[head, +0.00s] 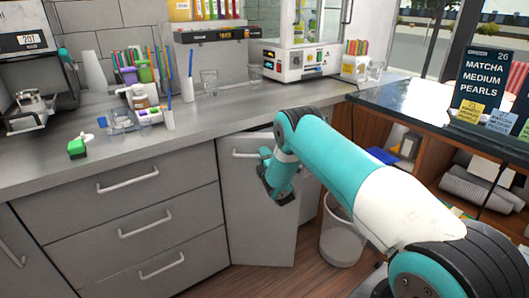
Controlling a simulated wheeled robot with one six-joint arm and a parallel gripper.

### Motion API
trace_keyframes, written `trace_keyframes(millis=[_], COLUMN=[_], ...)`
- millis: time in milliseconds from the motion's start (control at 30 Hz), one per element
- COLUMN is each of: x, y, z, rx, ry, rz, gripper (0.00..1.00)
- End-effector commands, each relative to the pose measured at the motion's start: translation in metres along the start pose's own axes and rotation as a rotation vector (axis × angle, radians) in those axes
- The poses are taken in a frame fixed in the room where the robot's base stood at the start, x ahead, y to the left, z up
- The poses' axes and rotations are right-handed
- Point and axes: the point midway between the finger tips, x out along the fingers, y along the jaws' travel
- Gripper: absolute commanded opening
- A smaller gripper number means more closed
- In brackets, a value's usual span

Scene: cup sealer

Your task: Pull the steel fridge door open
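The grey steel fridge door (256,233) is under the counter, right of the drawers, in the head view. It appears ajar, angled out from the line of the counter front. Its pale bar handle (246,154) runs across near the top. My gripper (265,158) is in front of the door, at the right end of the handle. My wrist and arm hide its fingertips, so I cannot tell whether they are open or shut, or touching the handle. The inside of the fridge is not visible.
Drawers with bar handles (145,223) are left of the door. A white bin (342,240) stands on the wooden floor to the right, near wooden shelving (420,185). The grey counter (200,128) above carries cups, bottles and machines. Some floor is clear below the door.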

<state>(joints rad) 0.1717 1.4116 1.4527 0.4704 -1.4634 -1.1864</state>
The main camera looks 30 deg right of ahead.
Motion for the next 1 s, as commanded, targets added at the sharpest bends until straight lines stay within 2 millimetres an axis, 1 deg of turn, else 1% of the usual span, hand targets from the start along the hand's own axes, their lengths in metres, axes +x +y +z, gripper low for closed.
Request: trace_keyframes(millis=[267, 300, 367, 400, 433, 467, 767, 933, 1000], x=[0.0004, 0.0003, 0.0003, 0.0003, 0.0003, 0.0003, 0.0011, 0.0053, 0.008], y=[-0.0005, -0.0005, -0.0005, -0.0004, -0.0004, -0.0004, -0.0022, -0.0075, -0.0068], z=[0.0, 0.0, 0.0, 0.0, 0.0, 0.0, 0.0007, 0.0043, 0.0055], rx=[-0.001, -0.001, -0.001, -0.001, -0.001, -0.001, -0.002, -0.008, -0.011], ry=[0.0, 0.0, 0.0, 0.0, 0.0, 0.0, -0.003, -0.018, -0.024], rz=[0.001, 0.001, 0.001, 0.001, 0.001, 0.001, 0.001, 0.0, 0.0], gripper=[0.39, 0.35, 0.21, 0.12, 0.05, 0.0, 0.0, 0.0, 0.0])
